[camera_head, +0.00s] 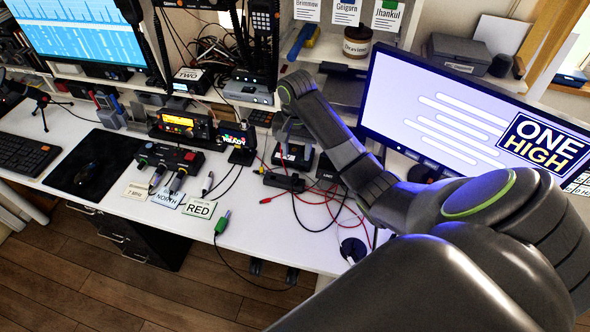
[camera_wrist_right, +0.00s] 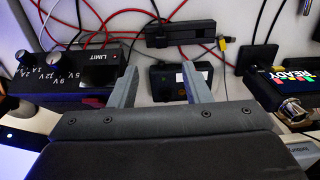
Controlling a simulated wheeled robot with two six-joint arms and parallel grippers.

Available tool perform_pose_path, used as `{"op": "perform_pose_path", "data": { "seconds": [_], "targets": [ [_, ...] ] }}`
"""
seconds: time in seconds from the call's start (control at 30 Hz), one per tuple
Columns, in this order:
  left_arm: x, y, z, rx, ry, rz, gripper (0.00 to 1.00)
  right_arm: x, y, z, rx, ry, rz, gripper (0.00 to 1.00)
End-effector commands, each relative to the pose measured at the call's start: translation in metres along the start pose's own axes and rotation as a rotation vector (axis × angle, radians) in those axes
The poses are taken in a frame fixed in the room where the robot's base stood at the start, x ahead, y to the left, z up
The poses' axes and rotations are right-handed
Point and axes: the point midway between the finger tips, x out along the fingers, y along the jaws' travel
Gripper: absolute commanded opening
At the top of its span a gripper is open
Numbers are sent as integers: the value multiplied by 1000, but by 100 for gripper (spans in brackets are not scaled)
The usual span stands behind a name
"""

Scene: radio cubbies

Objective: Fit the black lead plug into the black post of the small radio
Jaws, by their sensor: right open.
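My right gripper (camera_head: 292,150) reaches down at the middle of the bench; in the wrist view its two grey fingers (camera_wrist_right: 159,90) are spread with nothing between them. A low black box (camera_wrist_right: 180,75) with a pale label lies beyond the fingertips. A black bar-shaped block (camera_head: 285,182) lies in front of it, also in the wrist view (camera_wrist_right: 180,33). Red and black leads (camera_head: 330,200) run over the bench to the right. I cannot tell which end is the black lead plug, nor make out the small radio's black post. My left gripper is out of view.
A black box marked LIMIT (camera_wrist_right: 85,77) stands close to one finger, and a small READY screen (camera_wrist_right: 290,80) to the other side. A radio with an orange display (camera_head: 182,122) stands left. A green plug (camera_head: 222,222) is at the front edge. A monitor (camera_head: 450,115) stands right.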

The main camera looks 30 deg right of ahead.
Motion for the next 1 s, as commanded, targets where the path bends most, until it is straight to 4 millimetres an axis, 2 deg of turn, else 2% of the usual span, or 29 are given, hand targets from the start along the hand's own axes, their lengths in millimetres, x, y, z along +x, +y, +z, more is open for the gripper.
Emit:
{"op": "perform_pose_path", "data": {
  "seconds": [0.03,0.33,0.47,0.8,1.0],
  "targets": [
    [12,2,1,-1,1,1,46,12,0,0,0,0,0,44],
    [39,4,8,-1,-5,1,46,41,0,0,0,0,0,44],
    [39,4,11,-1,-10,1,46,46,0,1,0,-1,0,44],
    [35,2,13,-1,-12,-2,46,90,-2,5,-1,-1,1,44],
    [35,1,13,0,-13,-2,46,94,-2,5,-1,1,1,44]
  ]
}}
